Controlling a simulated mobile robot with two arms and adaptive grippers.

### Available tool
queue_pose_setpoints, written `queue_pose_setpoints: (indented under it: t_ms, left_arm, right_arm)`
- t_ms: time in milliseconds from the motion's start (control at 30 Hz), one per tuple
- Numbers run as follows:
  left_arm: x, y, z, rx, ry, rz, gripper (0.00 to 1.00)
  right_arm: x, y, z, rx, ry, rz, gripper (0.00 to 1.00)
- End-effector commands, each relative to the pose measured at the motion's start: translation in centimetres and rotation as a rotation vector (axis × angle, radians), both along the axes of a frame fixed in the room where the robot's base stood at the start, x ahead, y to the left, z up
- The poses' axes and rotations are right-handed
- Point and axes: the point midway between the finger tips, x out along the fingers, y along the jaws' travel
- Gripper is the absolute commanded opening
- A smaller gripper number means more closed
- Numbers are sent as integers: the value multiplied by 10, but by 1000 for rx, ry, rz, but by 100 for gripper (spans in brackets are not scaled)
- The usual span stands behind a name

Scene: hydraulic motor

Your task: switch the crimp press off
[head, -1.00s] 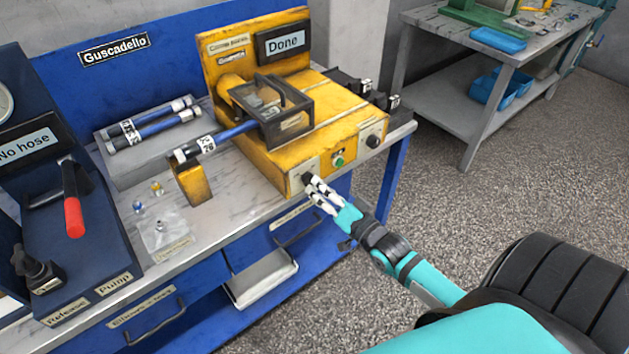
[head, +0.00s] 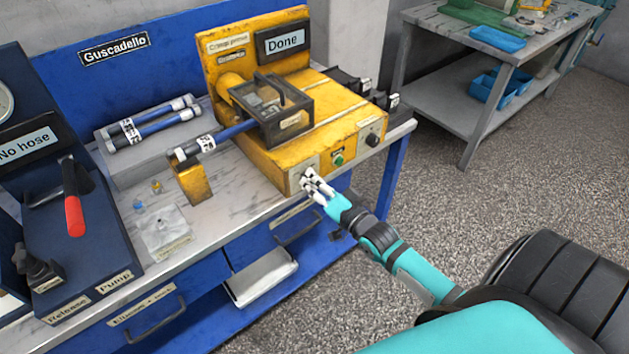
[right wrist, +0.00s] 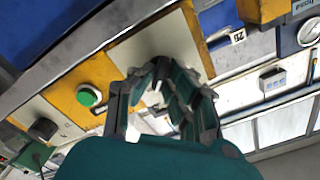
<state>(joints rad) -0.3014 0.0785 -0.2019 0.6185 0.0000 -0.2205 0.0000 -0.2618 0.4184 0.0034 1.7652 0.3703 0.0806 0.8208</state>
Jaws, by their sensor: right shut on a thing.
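The yellow crimp press (head: 262,160) stands on the bench, and its display (head: 283,39) reads "Done". Its front has a light plate at the left, a green button (head: 339,159) in the middle and a black knob (head: 372,139) at the right. My right gripper (head: 312,182) is at the left plate, closed around the switch there. In the right wrist view my fingers (right wrist: 165,88) meet in front of the plate (right wrist: 160,50) and hide the switch. The green button (right wrist: 90,95) is beside them. My left gripper is not in view.
A blue hose (head: 225,132) runs into the press's clear-covered chamber. A pump unit with a red lever (head: 74,215) and display "No hose" stands at the left.

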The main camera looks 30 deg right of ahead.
Motion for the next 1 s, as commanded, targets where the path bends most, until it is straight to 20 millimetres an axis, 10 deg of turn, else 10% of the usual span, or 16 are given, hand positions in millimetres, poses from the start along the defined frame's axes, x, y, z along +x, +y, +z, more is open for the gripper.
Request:
queue_pose_setpoints:
  t_ms: [1000]
  left_arm:
    - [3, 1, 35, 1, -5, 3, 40]
  right_arm:
    - [2, 1, 7, -602, -55, -4, 0]
